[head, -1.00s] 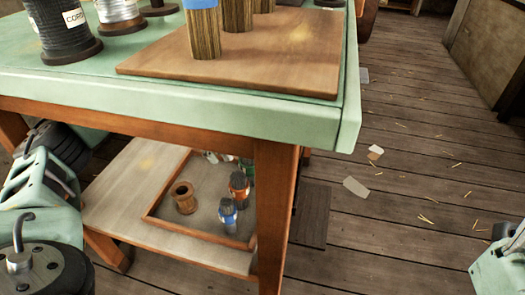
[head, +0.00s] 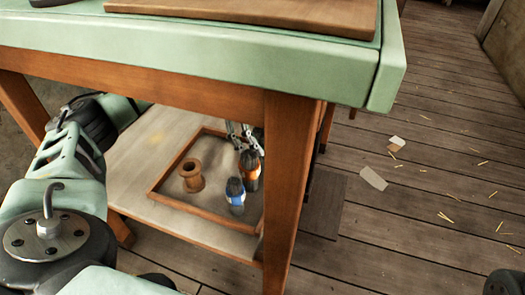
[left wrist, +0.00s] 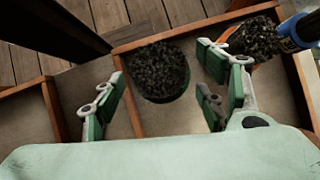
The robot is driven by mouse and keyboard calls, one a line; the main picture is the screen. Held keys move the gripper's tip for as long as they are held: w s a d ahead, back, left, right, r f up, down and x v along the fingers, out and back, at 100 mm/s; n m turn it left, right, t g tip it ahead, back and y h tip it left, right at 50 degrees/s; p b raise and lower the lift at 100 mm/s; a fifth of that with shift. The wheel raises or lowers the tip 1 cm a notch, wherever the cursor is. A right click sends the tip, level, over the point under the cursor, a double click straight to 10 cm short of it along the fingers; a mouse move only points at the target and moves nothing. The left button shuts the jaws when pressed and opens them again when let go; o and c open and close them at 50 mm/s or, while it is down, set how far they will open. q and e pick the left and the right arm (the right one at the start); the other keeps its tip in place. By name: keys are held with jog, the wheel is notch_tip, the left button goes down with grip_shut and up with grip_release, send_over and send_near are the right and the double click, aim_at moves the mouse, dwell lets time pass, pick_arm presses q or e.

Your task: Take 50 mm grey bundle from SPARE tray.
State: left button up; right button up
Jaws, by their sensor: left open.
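The wooden-rimmed tray (head: 170,165) lies on the lower shelf under the green bench. Near its right side stand a blue-banded bundle (head: 235,197) and an orange-banded bundle (head: 250,170), both with dark grey bristle tops. My left gripper (head: 243,138) is behind them at the tray's far right corner. In the left wrist view the left gripper (left wrist: 163,78) is open. A round dark grey bundle with a green band (left wrist: 160,70) stands between its fingers, apart from them. This bundle is hidden in the head view. Bundle sizes cannot be read. My right gripper is out of sight.
Floor at the right holds paper scraps (head: 373,178) and straw.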

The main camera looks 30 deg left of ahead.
pick_arm(q)
jog(key=shift+d+f, duration=0.15)
jog(key=shift+f, duration=0.05)
jog(key=shift+c, duration=0.3)
jog(key=c, duration=1.2)
jog(key=shift+r, duration=0.15)
jog(key=shift+c, duration=0.2)
